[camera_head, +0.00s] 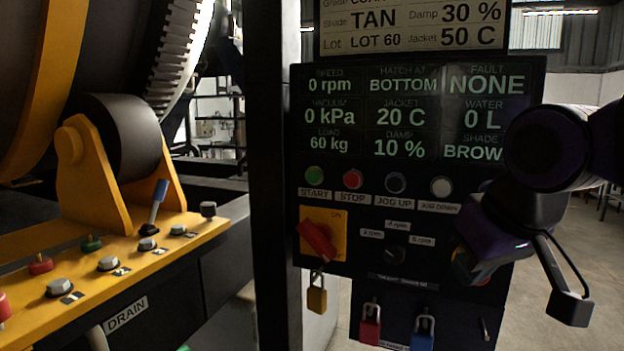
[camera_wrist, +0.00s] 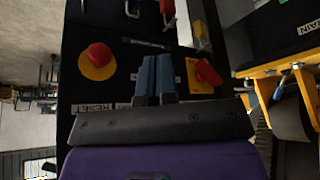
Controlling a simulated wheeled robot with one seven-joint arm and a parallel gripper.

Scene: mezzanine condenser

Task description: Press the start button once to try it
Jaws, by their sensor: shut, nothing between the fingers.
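The green start button (camera_head: 315,174) is the leftmost in the row on the dark control panel (camera_head: 300,110), above a START label. It looks unlit, and nothing touches it in the head view. My gripper (camera_wrist: 155,60) shows in the wrist view with its two blue-grey fingers together and nothing between them. It is in front of the panel's lower part, over the selector knob area. In the head view my wrist covers the panel's right side, well right of the start button, and the fingertips are hidden. The start button cannot be seen in the wrist view.
The red stop button (camera_head: 352,179) sits beside start, then jog buttons. A red switch handle (camera_head: 318,240) carries a yellow padlock (camera_head: 317,297). A red emergency stop (camera_wrist: 97,56) is near my fingers. The display (camera_head: 415,112) reads 0 rpm, fault NONE. A yellow valve bench (camera_head: 185,236) stands left.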

